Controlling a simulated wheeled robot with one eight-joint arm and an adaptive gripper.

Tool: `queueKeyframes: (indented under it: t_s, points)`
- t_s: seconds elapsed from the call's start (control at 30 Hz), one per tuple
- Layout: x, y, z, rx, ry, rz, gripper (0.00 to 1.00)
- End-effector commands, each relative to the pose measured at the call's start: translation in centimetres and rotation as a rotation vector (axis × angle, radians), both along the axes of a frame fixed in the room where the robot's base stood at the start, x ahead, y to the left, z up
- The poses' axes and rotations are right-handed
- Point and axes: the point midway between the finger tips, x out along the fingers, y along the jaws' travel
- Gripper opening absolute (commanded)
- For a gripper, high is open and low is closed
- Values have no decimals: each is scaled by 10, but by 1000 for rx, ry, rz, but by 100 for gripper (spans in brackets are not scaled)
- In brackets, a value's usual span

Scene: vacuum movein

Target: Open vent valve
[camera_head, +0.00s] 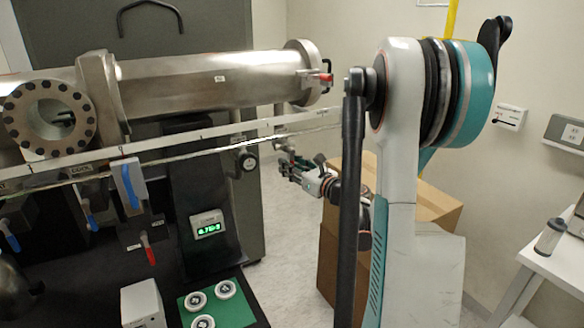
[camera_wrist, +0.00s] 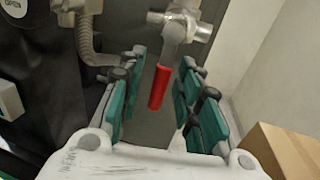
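In the wrist view, a red valve handle (camera_wrist: 158,88) hangs down from a metal valve body (camera_wrist: 185,22). My gripper (camera_wrist: 163,60) is open, with its green-padded fingers on either side of the handle. I see a gap on both sides of the handle, wider on the left; no contact shows. In the head view, my gripper (camera_head: 284,161) is small and far off, below the right end of the steel chamber (camera_head: 215,80). A red handle (camera_head: 322,77) shows at that chamber end; I cannot tell if it is the same handle. No label names the vent valve.
A flexible metal hose (camera_wrist: 88,42) runs left of the fingers. A cardboard box (camera_head: 335,245) stands below and behind my arm. A red lever (camera_head: 147,250) and a blue lever (camera_head: 130,186) are on the panel at left. A white table (camera_head: 545,255) stands right.

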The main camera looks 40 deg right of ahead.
Motion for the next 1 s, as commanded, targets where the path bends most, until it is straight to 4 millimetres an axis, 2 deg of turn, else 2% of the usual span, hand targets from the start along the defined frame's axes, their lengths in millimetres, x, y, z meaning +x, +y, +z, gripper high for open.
queueKeyframes:
  t_s: [0.17, 0.3, 0.33, 0.73, 1.0]
  points:
    - [0, 0, 0, 0, 0, 0, 32]
    - [0, 0, 0, 0, 0, 0, 2]
    - [0, 0, 0, 0, 0, 0, 0]
    - [-1, -2, 0, -29, 7, 0, 0]
    - [-3, -9, 1, -173, 42, -1, 0]
